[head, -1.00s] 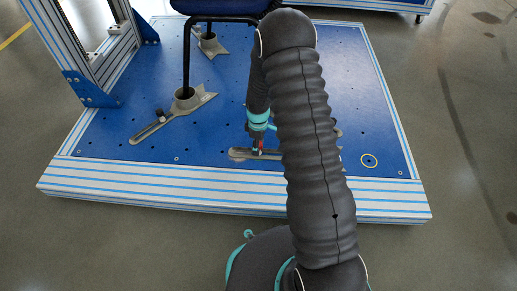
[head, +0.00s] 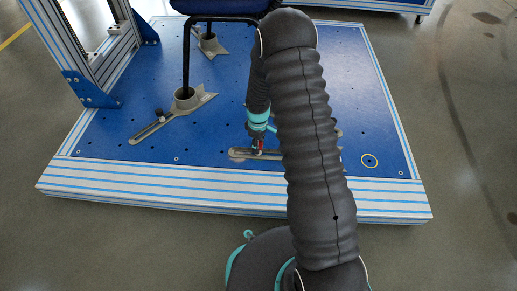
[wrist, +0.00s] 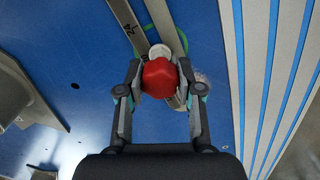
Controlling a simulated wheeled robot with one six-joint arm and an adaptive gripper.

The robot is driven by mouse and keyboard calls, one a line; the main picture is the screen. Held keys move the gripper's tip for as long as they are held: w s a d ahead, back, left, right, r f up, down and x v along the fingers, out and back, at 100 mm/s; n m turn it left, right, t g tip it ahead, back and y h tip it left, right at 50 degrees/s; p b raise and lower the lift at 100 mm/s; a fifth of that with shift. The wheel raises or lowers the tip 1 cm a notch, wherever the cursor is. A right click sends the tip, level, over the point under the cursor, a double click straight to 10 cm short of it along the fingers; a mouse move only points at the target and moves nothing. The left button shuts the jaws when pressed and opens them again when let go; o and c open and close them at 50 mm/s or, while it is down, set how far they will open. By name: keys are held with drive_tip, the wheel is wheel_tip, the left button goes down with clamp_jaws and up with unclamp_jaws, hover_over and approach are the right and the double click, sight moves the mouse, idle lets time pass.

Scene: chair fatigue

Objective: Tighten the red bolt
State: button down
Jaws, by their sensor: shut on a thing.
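The red bolt (wrist: 160,77) sits between my gripper's two fingers in the wrist view, with both fingertips against its sides. My gripper (wrist: 160,84) is shut on it. A pale round washer or collar (wrist: 159,51) shows just beyond the bolt head. The bolt stands at a slotted grey clamp bar (wrist: 126,18) on the blue plate. In the head view the red bolt (head: 260,145) shows small below my wrist, at the clamp bar (head: 240,154) near the front edge. My forearm hides the right part of that bar.
A chair with a black frame (head: 187,55) stands on the blue platform (head: 110,130). Another clamp bar with a black knob (head: 160,114) holds a chair foot at left. A striped frame post (head: 75,50) rises at the left.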

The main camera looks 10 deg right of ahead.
drive_tip(key=shift+m, duration=0.6)
drive_tip(key=m, duration=0.4)
drive_tip(key=shift+m, duration=0.5)
drive_tip(key=m, duration=0.3)
drive_tip(key=m, duration=0.4)
idle(0.4)
